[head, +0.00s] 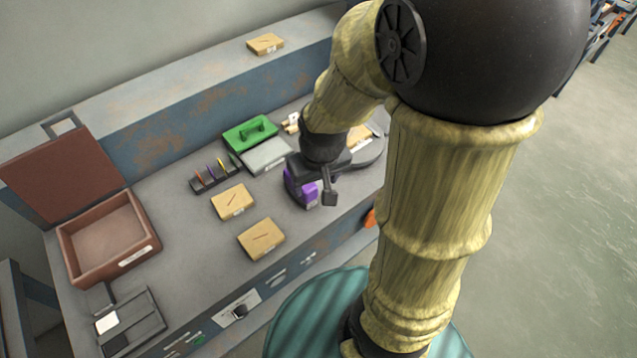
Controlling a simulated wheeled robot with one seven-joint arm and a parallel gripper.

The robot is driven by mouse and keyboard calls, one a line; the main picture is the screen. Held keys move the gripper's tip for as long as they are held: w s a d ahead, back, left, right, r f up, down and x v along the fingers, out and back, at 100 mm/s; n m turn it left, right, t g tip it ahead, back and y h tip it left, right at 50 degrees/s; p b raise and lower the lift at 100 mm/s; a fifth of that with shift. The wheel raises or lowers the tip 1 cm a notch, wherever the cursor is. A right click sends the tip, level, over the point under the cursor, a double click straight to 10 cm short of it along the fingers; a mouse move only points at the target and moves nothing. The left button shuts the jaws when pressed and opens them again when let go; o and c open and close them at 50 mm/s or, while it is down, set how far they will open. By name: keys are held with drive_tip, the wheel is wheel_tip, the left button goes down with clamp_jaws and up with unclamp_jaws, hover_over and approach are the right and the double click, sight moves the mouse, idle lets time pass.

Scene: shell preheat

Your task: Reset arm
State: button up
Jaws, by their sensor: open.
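My gripper (314,190) is at the end of my bent arm, over the right part of the grey workbench (190,237). One dark finger points down towards the bench's front edge; the jaws are open. Part of the bench behind the wrist is hidden by my arm.
A reddish-brown box with an open lid (152,212) stands at the left. Cardboard boxes (261,239), a green case (250,132) and a small rack (214,174) sit mid-bench. A dark tray (152,318) lies front left. Open floor (560,210) is at the right.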

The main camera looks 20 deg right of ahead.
drive_tip(key=shift+s+r+m, duration=0.25)
drive_tip(key=shift+s+m, duration=0.05)
drive_tip(key=shift+s, duration=0.65)
drive_tip(key=p+v, duration=0.2)
drive_tip(key=shift+w+r, duration=0.2)
drive_tip(key=shift+r, duration=0.1)
drive_tip(key=shift+o, duration=0.5)
drive_tip(key=w+f+n+g+b, duration=0.1)
drive_tip(key=w+f+n+b, duration=0.2)
drive_tip(key=w, duration=0.9)
drive_tip(key=shift+w+d+f+n, duration=0.25)
drive_tip(key=shift+d+f+n, duration=0.05)
drive_tip(key=shift+f, duration=0.3)
